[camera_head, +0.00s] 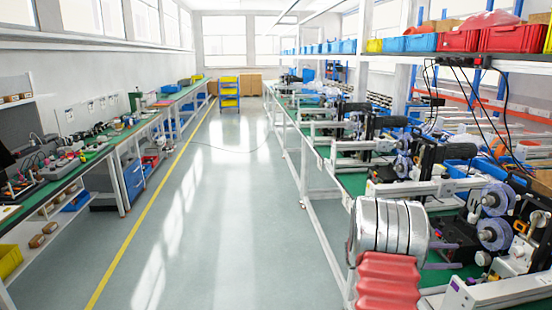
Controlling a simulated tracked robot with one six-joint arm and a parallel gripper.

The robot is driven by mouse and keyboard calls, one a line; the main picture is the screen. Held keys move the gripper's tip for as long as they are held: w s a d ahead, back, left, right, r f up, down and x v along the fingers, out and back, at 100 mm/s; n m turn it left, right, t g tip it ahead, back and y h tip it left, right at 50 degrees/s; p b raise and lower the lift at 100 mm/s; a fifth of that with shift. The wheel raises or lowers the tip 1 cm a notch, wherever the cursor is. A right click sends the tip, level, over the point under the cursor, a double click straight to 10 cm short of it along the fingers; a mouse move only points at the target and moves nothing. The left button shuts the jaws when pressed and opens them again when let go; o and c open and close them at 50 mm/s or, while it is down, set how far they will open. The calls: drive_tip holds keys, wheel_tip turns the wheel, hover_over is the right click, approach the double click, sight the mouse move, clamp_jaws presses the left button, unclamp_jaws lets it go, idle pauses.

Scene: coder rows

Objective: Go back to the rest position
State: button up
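My gripper is not visible in the head view, so I cannot see its opening or whether it holds anything. The aisle floor (225,190) stretches ahead between two rows of workbenches. The task names no object.
A long bench (300,128) with coder machines (497,205) lines the right; shelves above hold red bins (458,41) and blue bins. A green-topped bench (60,182) runs along the left, beside a yellow floor line (150,215). A yellow cart (229,91) stands far ahead. The middle aisle is clear.

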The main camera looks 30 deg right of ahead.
drive_tip(key=w+a+r+t+y, duration=0.1)
drive_tip(key=a+t+y, duration=0.6)
drive_tip(key=a, duration=2.2)
drive_tip(key=w+a+r+m+t+y, duration=0.1)
drive_tip(key=a+r+t+y, duration=0.2)
drive_tip(key=a, duration=2.7)
drive_tip(key=t+y, duration=0.4)
drive_tip(key=t, duration=0.3)
drive_tip(key=shift+r+m+y, duration=0.3)
drive_tip(key=shift+r, duration=0.1)
